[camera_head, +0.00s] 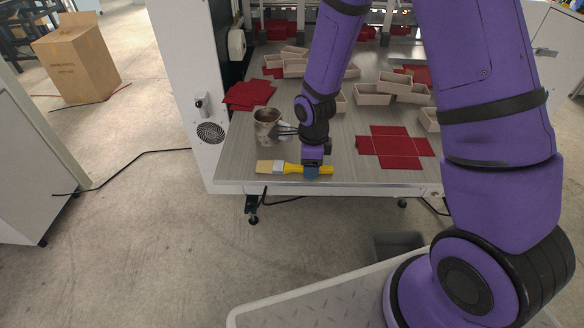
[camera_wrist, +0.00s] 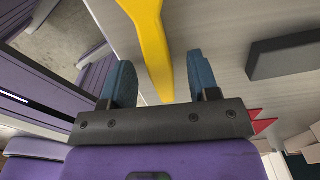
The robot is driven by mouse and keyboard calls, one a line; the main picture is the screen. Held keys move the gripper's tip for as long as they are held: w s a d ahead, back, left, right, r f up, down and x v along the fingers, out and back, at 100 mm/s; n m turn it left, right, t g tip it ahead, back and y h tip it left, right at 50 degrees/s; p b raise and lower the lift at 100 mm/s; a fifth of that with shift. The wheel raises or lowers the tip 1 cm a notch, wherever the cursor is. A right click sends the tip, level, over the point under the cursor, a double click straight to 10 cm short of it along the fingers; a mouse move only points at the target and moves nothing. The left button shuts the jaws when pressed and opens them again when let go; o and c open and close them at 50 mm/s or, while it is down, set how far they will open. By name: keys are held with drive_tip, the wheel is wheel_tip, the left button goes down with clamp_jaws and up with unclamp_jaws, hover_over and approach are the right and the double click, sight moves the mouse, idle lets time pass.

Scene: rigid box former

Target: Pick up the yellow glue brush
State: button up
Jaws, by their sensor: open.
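The yellow glue brush (camera_head: 291,168) lies flat near the front edge of the metal table, its pale bristles to the left and its yellow handle to the right. My gripper (camera_head: 312,172) is at the handle, above the table's front edge, and hides part of it. In the wrist view the yellow handle (camera_wrist: 156,50) runs down between the two blue fingertips of my gripper (camera_wrist: 160,80). The fingers are apart, with a gap on both sides of the handle. The bristles are out of the wrist view.
A stained metal cup (camera_head: 266,128) stands just behind the brush, close to my wrist. A red cross-shaped blank (camera_head: 395,147) lies to the right. Several cream box trays (camera_head: 373,94) and red sheets (camera_head: 248,95) lie farther back. A cardboard box (camera_head: 75,62) stands on the floor at left.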

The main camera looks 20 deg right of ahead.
drive_tip(key=shift+f, duration=0.1)
drive_tip(key=c, duration=1)
